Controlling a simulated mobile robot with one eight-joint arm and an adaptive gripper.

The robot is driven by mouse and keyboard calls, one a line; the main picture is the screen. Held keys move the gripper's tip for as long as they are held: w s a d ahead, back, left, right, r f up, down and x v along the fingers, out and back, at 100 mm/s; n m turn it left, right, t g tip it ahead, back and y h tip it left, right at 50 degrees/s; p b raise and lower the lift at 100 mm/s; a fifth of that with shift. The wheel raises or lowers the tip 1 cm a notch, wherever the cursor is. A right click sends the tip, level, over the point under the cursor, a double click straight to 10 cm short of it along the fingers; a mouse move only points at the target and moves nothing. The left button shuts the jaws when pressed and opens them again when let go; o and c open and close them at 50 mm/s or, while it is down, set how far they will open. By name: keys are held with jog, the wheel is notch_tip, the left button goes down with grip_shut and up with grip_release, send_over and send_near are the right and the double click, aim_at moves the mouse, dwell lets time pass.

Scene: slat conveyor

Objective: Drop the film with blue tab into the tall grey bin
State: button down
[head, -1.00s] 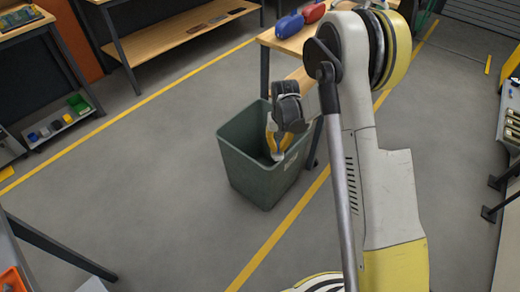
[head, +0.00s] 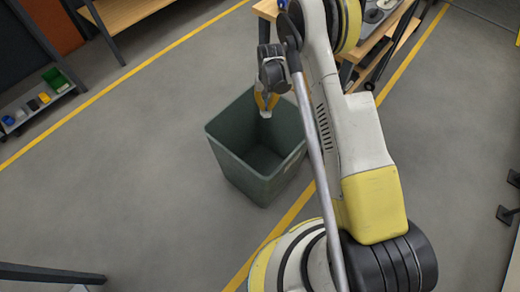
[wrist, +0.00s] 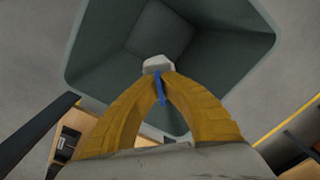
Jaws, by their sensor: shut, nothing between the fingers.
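The tall grey bin (head: 246,176) is dark grey-green and stands open on the floor in the middle of the head view. My gripper (head: 265,112) points down over its far rim area, with the fingertips over the opening. In the wrist view the bin (wrist: 88,60) opens below the fingers, and no film shows inside.
A wooden bench (head: 268,9) stands behind the bin. A low shelf with small coloured bins (head: 55,78) is at the left. Yellow floor lines (head: 115,75) run past both sides. The floor left of the bin is clear.

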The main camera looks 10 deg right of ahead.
jog(key=shift+s+f+b, duration=0.15)
jog(key=shift+f+b, duration=0.2)
jog(key=shift+f, duration=0.4)
jog(key=shift+f+b, duration=0.9)
jog(key=shift+f, duration=1.2)
jog(key=c, duration=1.5)
grip_release()
jog(key=shift+c, duration=0.2)
jog(key=shift+r, duration=0.15)
notch_tip(320, 180, up, 12)
jog(key=shift+d+f, duration=0.1)
jog(key=shift+d, duration=0.05)
